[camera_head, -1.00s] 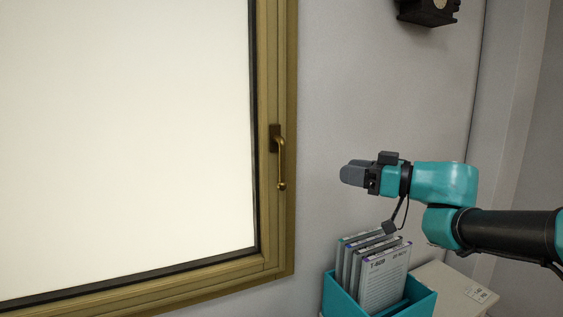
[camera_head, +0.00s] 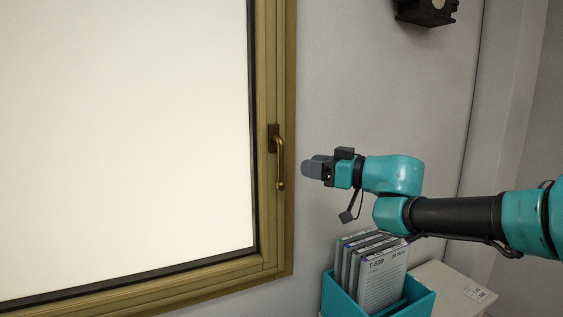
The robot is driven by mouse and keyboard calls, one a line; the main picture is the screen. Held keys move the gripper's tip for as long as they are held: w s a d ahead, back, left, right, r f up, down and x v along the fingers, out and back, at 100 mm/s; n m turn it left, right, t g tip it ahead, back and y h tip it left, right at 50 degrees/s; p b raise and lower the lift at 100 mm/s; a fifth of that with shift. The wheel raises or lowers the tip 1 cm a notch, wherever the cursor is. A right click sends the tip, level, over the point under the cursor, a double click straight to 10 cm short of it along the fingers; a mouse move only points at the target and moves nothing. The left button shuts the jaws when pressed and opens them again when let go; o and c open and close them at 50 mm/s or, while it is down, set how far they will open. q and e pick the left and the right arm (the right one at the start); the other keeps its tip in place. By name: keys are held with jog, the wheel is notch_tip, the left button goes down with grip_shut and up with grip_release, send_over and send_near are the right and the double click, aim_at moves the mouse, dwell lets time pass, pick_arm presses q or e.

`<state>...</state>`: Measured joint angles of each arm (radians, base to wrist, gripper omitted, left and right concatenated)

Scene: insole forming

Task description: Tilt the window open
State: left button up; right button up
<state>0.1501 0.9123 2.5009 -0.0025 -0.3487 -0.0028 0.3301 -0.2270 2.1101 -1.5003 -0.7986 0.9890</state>
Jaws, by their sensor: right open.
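The window (camera_head: 125,130) fills the left of the head view, with a bright pane in a gold-brown frame (camera_head: 286,225). It looks closed. Its bronze handle (camera_head: 281,160) is on the right side of the frame and points down. My right gripper (camera_head: 306,168) is just right of the handle, at about the height of its grip, pointing left. It is open, though the fingers overlap from this side, and nothing shows between them. A gap shows between the fingertips and the handle. My left gripper is not in view.
A teal holder (camera_head: 345,299) with several upright grey booklets (camera_head: 380,279) stands below my right arm. A pale box or surface (camera_head: 452,289) is beside it. A dark fixture (camera_head: 428,11) hangs on the wall at the upper right. The wall around the gripper is clear.

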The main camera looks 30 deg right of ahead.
aim_at(281, 180)
jog(key=x, duration=0.9)
jog(key=shift+c, duration=0.3)
grip_shut()
